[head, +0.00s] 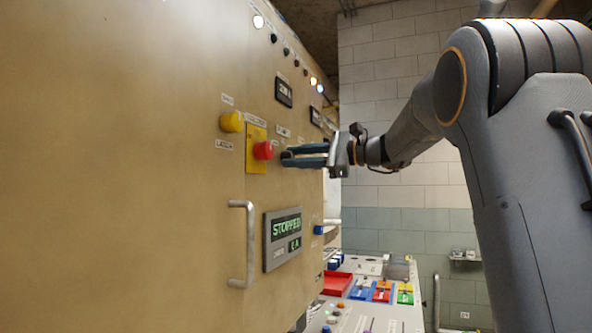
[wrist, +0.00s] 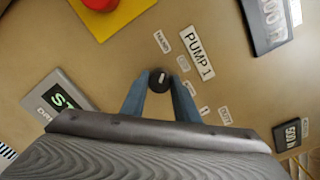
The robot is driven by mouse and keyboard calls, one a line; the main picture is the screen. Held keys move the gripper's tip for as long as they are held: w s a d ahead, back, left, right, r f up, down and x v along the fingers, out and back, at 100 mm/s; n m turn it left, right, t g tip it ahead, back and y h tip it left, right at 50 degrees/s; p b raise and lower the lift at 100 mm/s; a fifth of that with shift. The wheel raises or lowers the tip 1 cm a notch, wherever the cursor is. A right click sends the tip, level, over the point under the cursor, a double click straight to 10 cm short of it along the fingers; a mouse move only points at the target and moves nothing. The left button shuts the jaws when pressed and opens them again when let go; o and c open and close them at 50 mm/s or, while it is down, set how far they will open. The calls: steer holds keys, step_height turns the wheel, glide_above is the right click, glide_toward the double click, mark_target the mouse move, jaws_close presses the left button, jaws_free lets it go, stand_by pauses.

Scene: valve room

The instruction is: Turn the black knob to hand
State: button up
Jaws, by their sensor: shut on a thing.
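The black knob (wrist: 159,81) is on the tan panel, just below the label PUMP 1 (wrist: 197,53) in the wrist view.
A red button (head: 263,150) on a yellow plate (head: 256,163) is just left of my gripper. A yellow knob (head: 231,122) is farther left. A display reading STOPPED (head: 284,236) and a metal handle (head: 241,244) are below. A control desk (head: 372,290) stands beyond.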

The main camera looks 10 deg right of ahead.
steer(key=shift+f+n+b, duration=0.1)
steer(key=shift+n+b, duration=0.4)
steer(key=o, duration=1.1)
steer(key=shift+c, duration=0.2)
steer(key=shift+s, duration=0.1)
steer(key=b+v, duration=0.1)
steer(key=v, duration=0.6)
steer(key=shift+s+d+b, duration=0.25)
steer(key=shift+d+b, duration=0.1)
